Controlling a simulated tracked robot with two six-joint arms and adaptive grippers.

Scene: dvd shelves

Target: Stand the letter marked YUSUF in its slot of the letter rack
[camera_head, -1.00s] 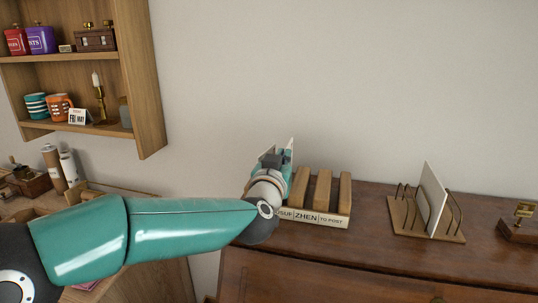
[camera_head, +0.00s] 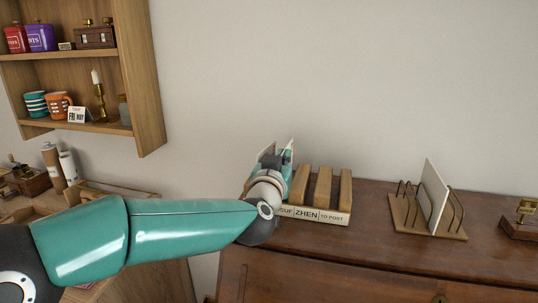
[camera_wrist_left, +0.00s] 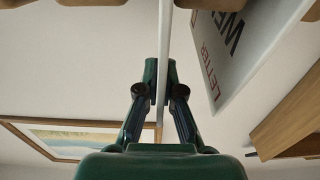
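My left gripper (camera_head: 284,157) is at the left end of the wooden letter rack (camera_head: 325,217), partly hidden by my own wrist. In the left wrist view its fingers (camera_wrist_left: 161,75) are shut on a thin white letter (camera_wrist_left: 165,30), seen edge-on, so its name cannot be read. A white edge (camera_head: 291,146) shows beside the gripper in the head view. The rack's front label reads "SUF", "ZHEN" and "TO POST", its left end hidden by my arm. How deep the letter sits in the left slot cannot be told. My right gripper is not in view.
A white card with red "LETTER" print (camera_wrist_left: 225,50) is close beside the held letter in the wrist view. A wire rack with a white card (camera_head: 433,195) stands to the right on the cabinet (camera_head: 370,250). A wall shelf (camera_head: 150,80) is at upper left.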

